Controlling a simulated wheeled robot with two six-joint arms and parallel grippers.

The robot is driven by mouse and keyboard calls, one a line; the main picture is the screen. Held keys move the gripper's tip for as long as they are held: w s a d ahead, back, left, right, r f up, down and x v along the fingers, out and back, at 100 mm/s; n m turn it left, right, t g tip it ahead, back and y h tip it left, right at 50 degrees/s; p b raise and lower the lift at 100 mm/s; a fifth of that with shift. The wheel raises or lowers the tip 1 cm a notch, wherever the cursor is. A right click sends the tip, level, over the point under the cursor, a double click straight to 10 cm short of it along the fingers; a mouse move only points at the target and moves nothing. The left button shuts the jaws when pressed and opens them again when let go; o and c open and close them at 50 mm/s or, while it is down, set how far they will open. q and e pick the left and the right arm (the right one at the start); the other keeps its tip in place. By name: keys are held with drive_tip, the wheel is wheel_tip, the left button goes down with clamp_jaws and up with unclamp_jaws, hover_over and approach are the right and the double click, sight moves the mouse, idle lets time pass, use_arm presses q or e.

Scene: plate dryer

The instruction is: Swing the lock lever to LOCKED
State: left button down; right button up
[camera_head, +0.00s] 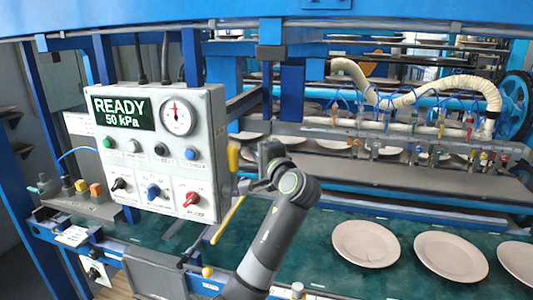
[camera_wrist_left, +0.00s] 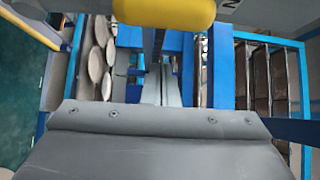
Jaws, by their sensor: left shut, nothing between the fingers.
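A yellow handle (camera_head: 233,157), apparently the lock lever, stands upright at the right side of the grey control box (camera_head: 205,110). My left gripper (camera_head: 246,186) is shut and empty, just right of the handle's lower part. I cannot tell whether they touch. In the left wrist view a rounded yellow end (camera_wrist_left: 165,12), seemingly the same handle, shows at the top, beyond the grey gripper (camera_wrist_left: 160,112). Part of a letter shows beside it; the full lock label cannot be read. My right gripper is not in view.
The control box carries a READY 50 kPa display (camera_head: 122,112), a gauge (camera_head: 178,117) and several knobs. A second, slanted yellow rod (camera_head: 227,220) stands below the handle. Plates (camera_head: 366,244) lie on the green belt (camera_head: 320,262) at right.

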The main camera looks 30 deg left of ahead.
use_arm(q)
drive_tip(key=s, duration=0.2)
drive_tip(key=s+p, duration=0.1)
drive_tip(key=s, duration=0.1)
drive_tip(key=shift+a+f, duration=0.1)
drive_tip(key=shift+a, duration=0.3)
drive_tip(key=shift+s+d+n+b, duration=0.1)
drive_tip(key=shift+s+n+b, duration=0.2)
drive_tip(key=shift+b, duration=0.1)
drive_tip(key=shift+y, duration=0.3)
